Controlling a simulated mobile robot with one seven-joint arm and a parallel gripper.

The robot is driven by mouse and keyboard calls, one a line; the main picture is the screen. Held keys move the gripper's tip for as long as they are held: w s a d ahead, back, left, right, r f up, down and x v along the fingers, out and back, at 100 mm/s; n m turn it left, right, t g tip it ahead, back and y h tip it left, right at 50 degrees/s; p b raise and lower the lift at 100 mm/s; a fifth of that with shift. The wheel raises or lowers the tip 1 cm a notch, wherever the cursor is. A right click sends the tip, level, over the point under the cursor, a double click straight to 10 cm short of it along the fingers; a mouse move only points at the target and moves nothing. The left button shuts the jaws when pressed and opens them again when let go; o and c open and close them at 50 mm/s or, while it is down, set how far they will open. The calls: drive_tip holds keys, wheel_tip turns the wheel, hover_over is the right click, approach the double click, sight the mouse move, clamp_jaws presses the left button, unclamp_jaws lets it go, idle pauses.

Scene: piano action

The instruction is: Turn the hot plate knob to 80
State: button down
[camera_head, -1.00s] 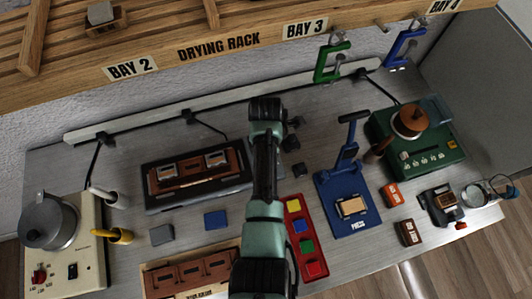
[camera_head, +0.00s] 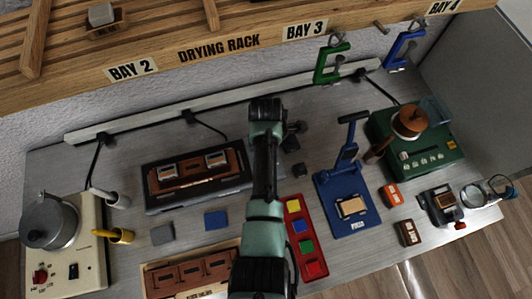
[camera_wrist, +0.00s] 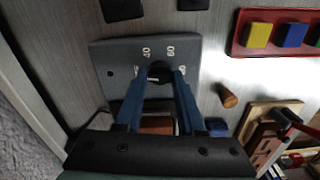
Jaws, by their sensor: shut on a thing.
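The hot plate (camera_head: 152,195) is the dark unit at centre-left in the head view, with a brown wooden piece (camera_head: 190,170) on it. Its right end is behind my arm there. In the wrist view its grey dial panel (camera_wrist: 103,88) shows the marks 40 and 60, with further marks partly covered by the fingers. The dark knob (camera_wrist: 160,70) is between the blue fingertips of my gripper (camera_wrist: 160,78), which is shut on it. I cannot make out where the knob points. In the head view my gripper is hidden behind my arm.
A red tray (camera_head: 317,270) with coloured blocks lies right of my arm. A blue press (camera_head: 347,195) stands further right. A wooden crate (camera_head: 160,286) is at the front. A blue pad (camera_head: 216,219) and grey pad (camera_head: 162,234) lie before the hot plate.

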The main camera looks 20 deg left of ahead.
drive_tip(key=m, duration=0.4)
drive_tip(key=shift+p, duration=0.4)
drive_tip(key=m, duration=0.5)
drive_tip(key=shift+p, duration=0.3)
drive_tip(key=m, duration=0.3)
drive_tip(key=shift+m, duration=0.3)
drive_tip(key=m, duration=0.4)
drive_tip(key=shift+w+r+p, duration=0.1)
drive_tip(key=shift+p, duration=0.3)
drive_tip(key=m, duration=0.9)
drive_tip(key=shift+m, duration=0.3)
drive_tip(key=m, duration=0.4)
drive_tip(key=shift+p, duration=0.35)
drive_tip(key=shift+m, duration=2)
